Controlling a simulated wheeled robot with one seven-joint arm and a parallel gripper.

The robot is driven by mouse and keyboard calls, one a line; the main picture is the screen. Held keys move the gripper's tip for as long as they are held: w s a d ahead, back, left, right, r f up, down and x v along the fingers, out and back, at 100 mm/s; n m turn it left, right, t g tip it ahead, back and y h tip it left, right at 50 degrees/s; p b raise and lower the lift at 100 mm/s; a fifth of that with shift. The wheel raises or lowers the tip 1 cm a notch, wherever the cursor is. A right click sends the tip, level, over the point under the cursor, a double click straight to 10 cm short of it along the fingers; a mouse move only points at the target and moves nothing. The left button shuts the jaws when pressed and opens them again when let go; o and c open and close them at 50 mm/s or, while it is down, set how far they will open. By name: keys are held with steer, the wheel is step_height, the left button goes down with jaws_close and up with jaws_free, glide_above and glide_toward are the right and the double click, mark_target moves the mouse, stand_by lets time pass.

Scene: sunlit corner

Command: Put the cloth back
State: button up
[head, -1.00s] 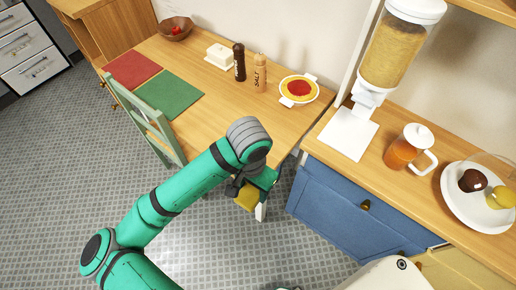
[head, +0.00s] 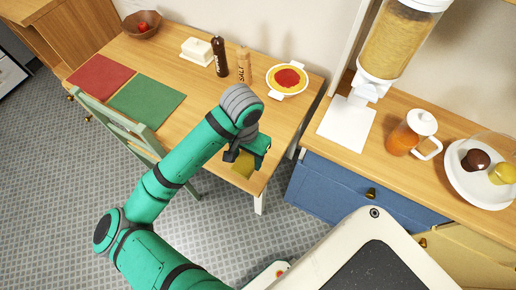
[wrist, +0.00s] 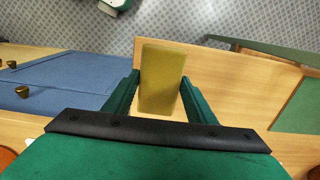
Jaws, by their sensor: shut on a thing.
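A yellow cloth (wrist: 162,80), flat and rectangular, is held between the two green fingers of my gripper (wrist: 160,95). In the head view the cloth (head: 244,163) shows just below my gripper (head: 250,152), over the near right corner of the wooden table (head: 215,145). I cannot tell whether the cloth touches the table top. The far side of the cloth is hidden.
On the table are red and green mats (head: 147,100), a butter dish (head: 196,50), a pepper mill (head: 219,57), a salt mill (head: 244,65) and a dish of red food (head: 288,78). A green chair (head: 128,135) stands at the near side. A blue cabinet (head: 350,188) is right.

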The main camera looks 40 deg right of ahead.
steer(key=d, duration=0.1)
steer(key=w+d+f, duration=0.1)
steer(key=d, duration=0.1)
steer(key=shift+w+d+f, duration=0.25)
steer(key=shift+w+f, duration=0.1)
steer(key=d+f, duration=0.1)
steer(key=w+d+f, duration=0.1)
steer(key=f, duration=0.1)
steer(key=w+d+f, duration=0.1)
steer(key=d+f, duration=0.1)
steer(key=shift+w+f, duration=0.2)
steer(key=shift+f, duration=0.05)
steer(key=shift+w+d+f, duration=0.1)
steer(key=shift+f, duration=1.65)
steer(key=shift+f, duration=0.1)
steer(key=o, duration=1)
steer(key=shift+f, duration=0.1)
steer(key=shift+o, duration=0.2)
